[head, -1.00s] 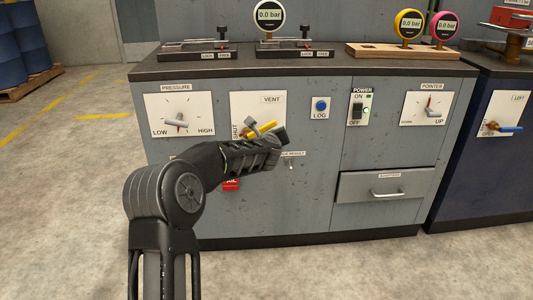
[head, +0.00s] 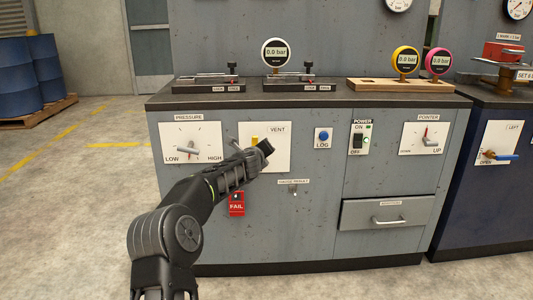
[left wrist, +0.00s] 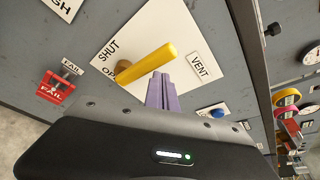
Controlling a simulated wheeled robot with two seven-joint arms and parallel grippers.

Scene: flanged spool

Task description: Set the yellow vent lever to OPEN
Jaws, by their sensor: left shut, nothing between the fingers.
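The yellow vent lever (head: 255,141) is on the white VENT plate (head: 282,158) on the cabinet front. In the head view it stands about upright, its lower part hidden by my left gripper. In the left wrist view the lever (left wrist: 148,63) runs from its brown pivot toward the upper right. The SHUT label (left wrist: 108,50) shows there; the OPEN label (left wrist: 109,72) is partly covered. My left gripper (head: 234,144) is in front of the plate. Its fingers (left wrist: 161,86) are shut and empty, close beside the lever; contact is unclear. My right gripper is out of view.
The PRESSURE plate (head: 192,145) is left of the vent plate, and the blue LOG button (head: 323,136) is right of it. A red FAIL tag (head: 237,207) is below. The black countertop edge (head: 310,101) overhangs above.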

